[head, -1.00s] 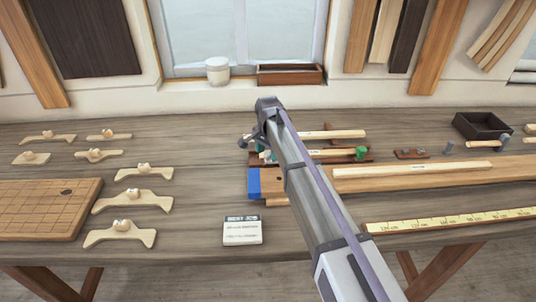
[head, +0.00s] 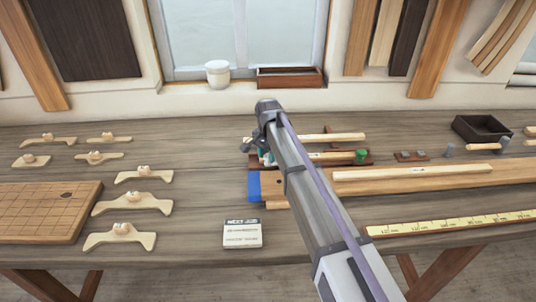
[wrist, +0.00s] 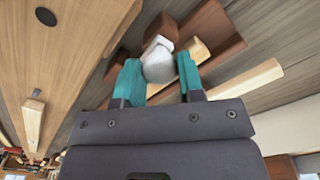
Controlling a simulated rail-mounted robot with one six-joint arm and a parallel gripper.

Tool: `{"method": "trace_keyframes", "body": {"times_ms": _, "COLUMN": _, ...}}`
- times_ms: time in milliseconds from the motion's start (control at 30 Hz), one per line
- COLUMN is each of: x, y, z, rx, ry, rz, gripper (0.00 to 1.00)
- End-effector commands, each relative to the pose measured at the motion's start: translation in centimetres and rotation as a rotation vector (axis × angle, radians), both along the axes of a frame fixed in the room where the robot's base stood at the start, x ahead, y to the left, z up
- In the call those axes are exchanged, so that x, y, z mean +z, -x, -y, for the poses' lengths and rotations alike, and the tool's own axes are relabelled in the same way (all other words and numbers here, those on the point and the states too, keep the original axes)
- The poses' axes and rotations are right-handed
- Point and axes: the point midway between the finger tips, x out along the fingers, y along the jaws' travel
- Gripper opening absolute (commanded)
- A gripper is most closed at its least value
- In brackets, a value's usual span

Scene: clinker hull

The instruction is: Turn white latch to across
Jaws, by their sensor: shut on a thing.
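The white latch (wrist: 158,66) sits between the teal fingers of my gripper (wrist: 159,72) in the wrist view. The gripper is shut on it. Its rounded end faces me and its narrower part reaches away over brown wood (wrist: 216,42). In the head view my gripper (head: 265,157) is down at the left end of the fixture on the bench, and my arm hides most of it. I cannot make out the white latch there. A green knob-like piece (head: 361,157) stands to the right on the same fixture.
A long plank (head: 440,178) with a blue end (head: 268,186) lies in front of the fixture. Pale strips (head: 330,137) lie close by. A card (head: 242,233) and a yellow ruler (head: 450,222) are nearer. Several wooden pieces (head: 130,202) lie left. A dark tray (head: 484,129) stands right.

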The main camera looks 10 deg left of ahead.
Motion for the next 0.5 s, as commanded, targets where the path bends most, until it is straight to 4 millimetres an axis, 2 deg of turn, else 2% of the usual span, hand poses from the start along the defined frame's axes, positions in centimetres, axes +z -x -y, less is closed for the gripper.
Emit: {"method": "trace_keyframes", "body": {"times_ms": 500, "x": -0.01, "y": 0.01, "z": 0.01, "rx": 0.45, "ry": 0.0, "rz": 0.0, "gripper": 0.12}}
